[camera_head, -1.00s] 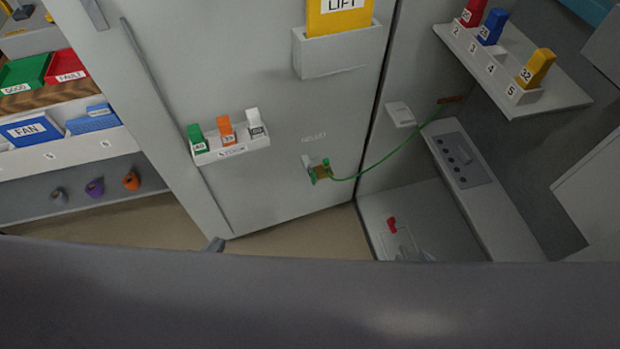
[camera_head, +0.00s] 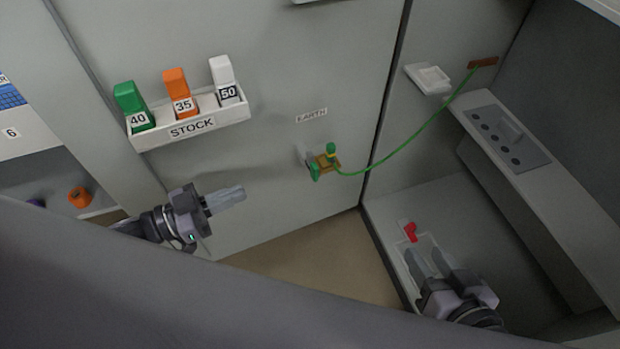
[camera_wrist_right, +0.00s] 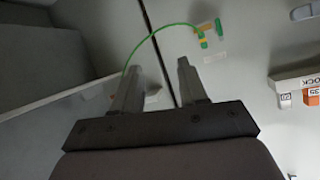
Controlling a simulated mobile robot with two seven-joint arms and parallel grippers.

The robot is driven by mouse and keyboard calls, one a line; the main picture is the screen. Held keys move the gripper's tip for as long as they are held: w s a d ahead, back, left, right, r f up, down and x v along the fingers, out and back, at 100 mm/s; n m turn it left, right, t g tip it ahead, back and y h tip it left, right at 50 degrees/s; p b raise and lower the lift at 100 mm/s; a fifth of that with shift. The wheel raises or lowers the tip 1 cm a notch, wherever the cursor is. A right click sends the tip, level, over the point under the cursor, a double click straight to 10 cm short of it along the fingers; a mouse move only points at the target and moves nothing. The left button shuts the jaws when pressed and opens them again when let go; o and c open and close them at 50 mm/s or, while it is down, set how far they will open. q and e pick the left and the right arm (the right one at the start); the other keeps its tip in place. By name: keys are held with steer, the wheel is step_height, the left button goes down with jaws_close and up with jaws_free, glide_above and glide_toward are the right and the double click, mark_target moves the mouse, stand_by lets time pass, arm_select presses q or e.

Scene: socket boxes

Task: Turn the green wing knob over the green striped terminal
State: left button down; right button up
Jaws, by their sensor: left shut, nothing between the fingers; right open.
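The green wing knob (camera_head: 314,171) sits at a small brass-coloured plate (camera_head: 326,163) on the grey door, below the EARTH label (camera_head: 311,117). A green and yellow striped terminal end (camera_head: 331,150) stands at that plate, with a green wire (camera_head: 402,147) running from it to the right. The same fitting shows in the right wrist view (camera_wrist_right: 204,38). My left gripper (camera_head: 242,193) is shut and empty, left of and below the knob. My right gripper (camera_head: 428,262) is open and empty, to the right of and below the knob, clear of it.
A STOCK rack (camera_head: 190,127) with green, orange and white blocks hangs on the door above my left gripper. A red piece (camera_head: 410,232) lies on the cabinet floor near my right gripper. A panel with black buttons (camera_head: 508,134) is at the right. The door around the knob is clear.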

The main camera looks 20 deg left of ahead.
arm_select(q)
steer(key=f, duration=0.1)
steer(key=b, duration=0.4)
glide_toward(312, 167)
steer(key=shift+m+g+h, duration=0.3)
steer(key=x, duration=0.6)
steer(key=shift+w+a, duration=0.15)
steer(key=shift+w, duration=0.15)
steer(key=shift+w+d, duration=0.15)
steer(key=shift+d, duration=0.2)
arm_select(e)
steer(key=a, duration=0.1)
steer(key=a+y, duration=0.1)
steer(key=w+a+f+y, duration=0.1)
steer(key=shift+m, duration=0.3)
arm_select(q)
steer(key=shift+r, duration=0.1)
arm_select(e)
steer(key=shift+r, duration=0.1)
